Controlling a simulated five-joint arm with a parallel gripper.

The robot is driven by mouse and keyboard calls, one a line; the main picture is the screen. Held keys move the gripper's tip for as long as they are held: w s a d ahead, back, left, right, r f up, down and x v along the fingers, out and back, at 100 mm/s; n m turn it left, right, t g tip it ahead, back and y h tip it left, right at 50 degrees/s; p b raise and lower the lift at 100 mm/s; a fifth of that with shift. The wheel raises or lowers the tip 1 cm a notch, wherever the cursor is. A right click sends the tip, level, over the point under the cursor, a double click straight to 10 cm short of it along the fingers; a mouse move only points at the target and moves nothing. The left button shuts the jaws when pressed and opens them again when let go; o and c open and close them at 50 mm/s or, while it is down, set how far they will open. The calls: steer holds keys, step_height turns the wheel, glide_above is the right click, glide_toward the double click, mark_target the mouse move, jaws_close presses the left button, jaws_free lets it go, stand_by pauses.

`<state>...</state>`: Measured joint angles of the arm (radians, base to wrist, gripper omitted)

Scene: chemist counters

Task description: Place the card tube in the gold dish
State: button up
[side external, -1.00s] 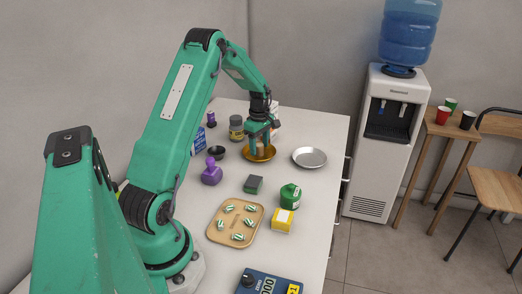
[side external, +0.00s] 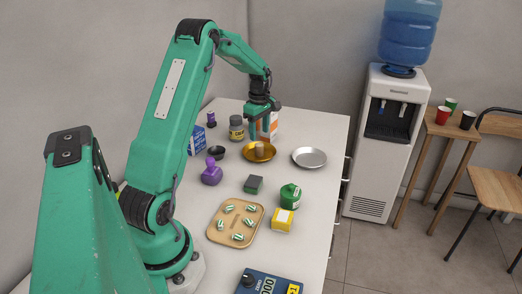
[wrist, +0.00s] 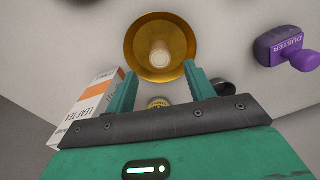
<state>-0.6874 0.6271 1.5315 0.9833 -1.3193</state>
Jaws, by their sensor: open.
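The card tube (side external: 260,149), a small tan cylinder, stands upright in the gold dish (side external: 247,156) toward the back of the counter. In the wrist view the tube (wrist: 160,57) is inside the gold dish (wrist: 134,48), near its middle, and nothing touches it from above. My gripper (side external: 262,133) is open and empty, raised above and behind the dish. In the wrist view my gripper's two fingers (wrist: 162,82) are spread apart, below the tube in the picture.
A silver dish (side external: 309,158) lies right of the gold dish. A white and orange box (side external: 271,124), a jar (side external: 236,128) and a dark bowl (side external: 219,153) stand close by.

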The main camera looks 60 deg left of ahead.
steer(key=shift+r, duration=0.5)
steer(key=shift+d, duration=0.1)
steer(key=shift+w+d+r, duration=0.1)
steer(key=shift+d+r, duration=0.05)
steer(key=shift+r, duration=0.1)
steer(key=s+d+r+m+t+y, duration=0.1)
steer(key=s+d+r+m, duration=0.1)
steer(key=d+r+m, duration=0.45)
steer(key=s+d+r+m+t, duration=0.15)
steer(key=d+r+m, duration=0.25)
steer(key=d+r, duration=0.55)
steer(key=s+d+m+t+h, duration=0.1)
steer(key=s+d+m+t, duration=0.2)
steer(key=s+d+m, duration=0.9)
steer(key=s+d+f, duration=0.1)
steer(key=s+d, duration=0.1)
steer(key=d, duration=0.2)
steer(key=shift+s+d, duration=0.3)
